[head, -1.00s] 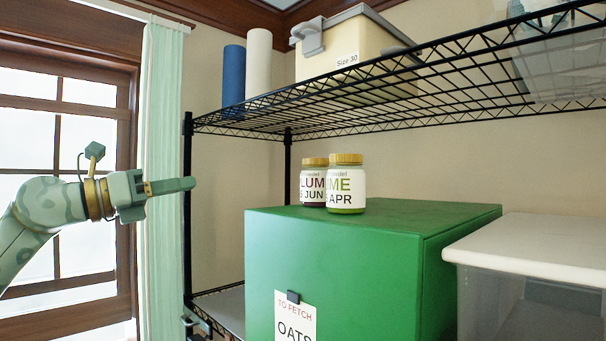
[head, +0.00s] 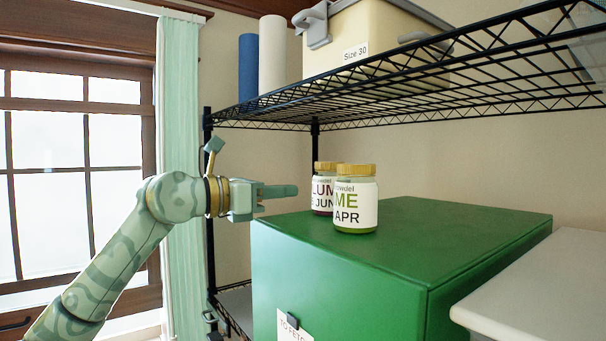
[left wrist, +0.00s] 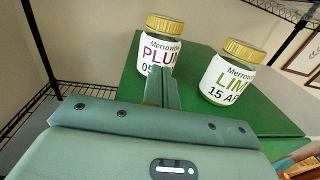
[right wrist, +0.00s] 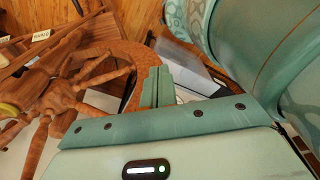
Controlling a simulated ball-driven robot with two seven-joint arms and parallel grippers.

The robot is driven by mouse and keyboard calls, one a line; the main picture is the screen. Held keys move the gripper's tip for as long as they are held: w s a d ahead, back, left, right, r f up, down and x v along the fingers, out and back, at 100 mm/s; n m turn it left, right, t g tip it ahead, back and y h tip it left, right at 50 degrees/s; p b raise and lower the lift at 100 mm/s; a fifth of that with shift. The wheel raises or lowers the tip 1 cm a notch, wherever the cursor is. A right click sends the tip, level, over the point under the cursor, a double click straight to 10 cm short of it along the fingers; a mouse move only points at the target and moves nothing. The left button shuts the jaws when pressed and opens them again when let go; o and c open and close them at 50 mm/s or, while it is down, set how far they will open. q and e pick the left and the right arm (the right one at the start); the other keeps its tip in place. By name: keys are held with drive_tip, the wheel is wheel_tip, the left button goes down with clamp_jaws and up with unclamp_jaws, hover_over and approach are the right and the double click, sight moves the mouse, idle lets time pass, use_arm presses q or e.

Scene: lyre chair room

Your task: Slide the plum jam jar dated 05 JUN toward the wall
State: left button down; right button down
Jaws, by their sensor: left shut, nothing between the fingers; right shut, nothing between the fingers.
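The plum jam jar (head: 322,187), with a gold lid and a label partly reading "LUM" and "JUN", stands upright on the green box (head: 400,235). It is partly hidden behind the lime jar (head: 356,207), dated APR. The left wrist view shows the plum jar (left wrist: 158,50) left of the lime jar (left wrist: 230,75), with a gap between them. My left gripper (head: 292,190) is shut and empty, just left of the plum jar at label height. Its fingers (left wrist: 161,88) cover part of the plum label; I cannot tell whether they touch. My right gripper (right wrist: 157,86) is shut and empty, away from the jars.
A black wire shelf (head: 440,85) hangs above the jars, bearing a cream bin (head: 375,45) and blue and white rolls. A white-lidded box (head: 545,290) stands right of the green box. A wooden spoked object (right wrist: 65,85) lies near my right gripper.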

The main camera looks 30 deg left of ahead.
sight(316, 188)
use_arm(q)
drive_tip(key=x, duration=0.1)
drive_tip(key=p+x, duration=0.1)
drive_tip(key=shift+w+d+r, duration=0.2)
drive_tip(key=shift+r, duration=0.05)
drive_tip(key=shift+w+d+f+p, duration=0.15)
drive_tip(key=shift+w+d+p, duration=0.2)
drive_tip(key=shift+w, duration=0.25)
drive_tip(key=shift+w+f, duration=0.1)
drive_tip(key=shift+w, duration=0.05)
